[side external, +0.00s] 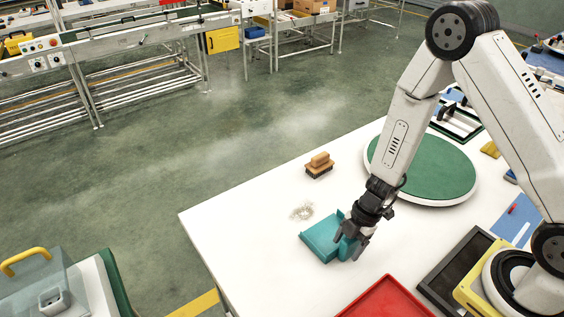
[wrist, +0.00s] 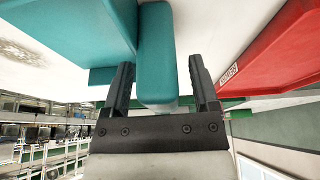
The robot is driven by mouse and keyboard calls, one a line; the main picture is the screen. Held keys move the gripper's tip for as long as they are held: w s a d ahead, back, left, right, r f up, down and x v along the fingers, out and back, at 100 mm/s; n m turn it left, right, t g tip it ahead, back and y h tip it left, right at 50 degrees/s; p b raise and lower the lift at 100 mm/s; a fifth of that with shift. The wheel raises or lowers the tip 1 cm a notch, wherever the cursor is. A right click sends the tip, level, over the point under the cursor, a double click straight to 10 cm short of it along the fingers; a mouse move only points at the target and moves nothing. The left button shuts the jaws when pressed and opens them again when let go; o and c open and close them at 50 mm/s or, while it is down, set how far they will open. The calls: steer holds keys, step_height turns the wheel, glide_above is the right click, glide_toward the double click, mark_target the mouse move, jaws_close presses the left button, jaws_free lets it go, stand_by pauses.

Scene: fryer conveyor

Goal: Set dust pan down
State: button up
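The teal dust pan (side external: 322,238) lies on the white table near its front left edge, and looks flat on it. In the wrist view its tray (wrist: 85,35) fills the upper left and its handle (wrist: 157,50) hangs down between my fingers. My gripper (side external: 352,244) is at the handle end of the pan, pointing down. In the wrist view my gripper (wrist: 160,75) has one finger on each side of the handle. A gap shows between the handle and the right finger, and the left finger is very close to it. The fingers look apart, not clamped.
A small pile of crumbs (side external: 302,211) lies just behind the pan, with a wooden brush (side external: 319,166) beyond. A red tray (side external: 385,300) is in front, a dark tray (side external: 452,270) to the right. A green round turntable (side external: 435,170) stands behind. The table's left corner is clear.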

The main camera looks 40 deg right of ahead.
steer(key=shift+r, duration=0.15)
steer(key=v, duration=1.2)
stand_by(0.5)
stand_by(0.6)
steer(key=s+r+m+t+h, duration=0.1)
steer(key=r+m+h, duration=0.1)
steer(key=m, duration=0.7)
steer(key=s+d+r+m+t+h, duration=0.1)
steer(key=s+r+m+h, duration=0.1)
steer(key=r+m, duration=0.3)
steer(key=m, duration=0.4)
steer(key=shift+t, duration=0.3)
steer(key=shift+d, duration=0.1)
